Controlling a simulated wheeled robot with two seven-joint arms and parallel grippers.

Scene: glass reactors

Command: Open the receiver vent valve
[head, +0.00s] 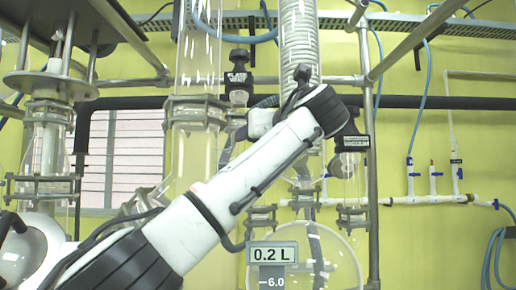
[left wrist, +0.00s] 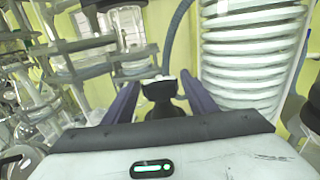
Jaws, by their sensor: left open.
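A black valve handle with small white lettering (head: 352,143) sits on a glass fitting right of my arm's bent joint; its text is too small to read. Another black handle, labelled "FLASK VENT" (head: 238,78), stands further left and higher. My left arm rises across the head view, and its fingers are not clear there. In the left wrist view my left gripper (left wrist: 160,82) is open, with its two purple fingers apart. A black knob (left wrist: 162,90) shows between them; I cannot tell which valve it belongs to, or whether the fingers touch it. My right gripper is not in view.
A ribbed coil column (head: 299,45) stands behind my arm; it is close on the right in the left wrist view (left wrist: 252,60). Clamped glass tubes (head: 197,110) and metal posts (head: 371,200) surround the arm. A round glass vessel (head: 335,262) is below, behind a "0.2 L" display (head: 272,255).

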